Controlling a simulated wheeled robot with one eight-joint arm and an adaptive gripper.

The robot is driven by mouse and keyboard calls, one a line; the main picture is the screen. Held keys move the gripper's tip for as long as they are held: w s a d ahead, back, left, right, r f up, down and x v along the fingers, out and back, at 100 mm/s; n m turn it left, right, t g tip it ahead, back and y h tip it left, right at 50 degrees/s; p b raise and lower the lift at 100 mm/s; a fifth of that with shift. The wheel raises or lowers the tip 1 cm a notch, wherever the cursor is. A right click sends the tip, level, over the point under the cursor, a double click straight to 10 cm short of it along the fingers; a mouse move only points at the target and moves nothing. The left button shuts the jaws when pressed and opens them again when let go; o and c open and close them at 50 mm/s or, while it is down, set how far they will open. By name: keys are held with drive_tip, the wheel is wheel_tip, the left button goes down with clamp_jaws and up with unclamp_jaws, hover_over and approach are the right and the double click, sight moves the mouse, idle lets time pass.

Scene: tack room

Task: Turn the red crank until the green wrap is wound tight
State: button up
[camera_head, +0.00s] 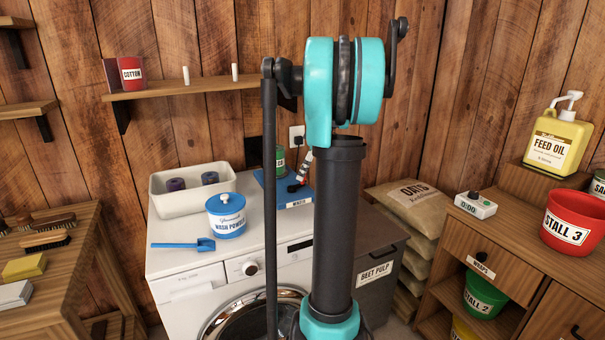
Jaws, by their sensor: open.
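A blue board (265,181) with a white label lies on top of the white washing machine, partly hidden by my arm. A green roll-like thing (280,161) with a label stands at its back, cut across by a thin dark rod of my arm; I cannot tell how tight any wrap on it is. A small striped white, black and red piece (304,168) stands at its right, beside my arm column. It may be the crank, but its shape is too small and covered to tell. My gripper is not in view.
On the washer (180,260) are a white bin (165,203) with dark rolls, a wash powder tub (226,216) and a blue scoop (183,244). A wooden cabinet (495,232) with a red bucket (575,222) stands right. A brush table (60,290) stands left.

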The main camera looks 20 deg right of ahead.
drive_tip(key=shift+w+a+f, duration=0.1)
drive_tip(key=shift+a+f, duration=0.1)
drive_tip(key=shift+f, duration=0.3)
clamp_jaws()
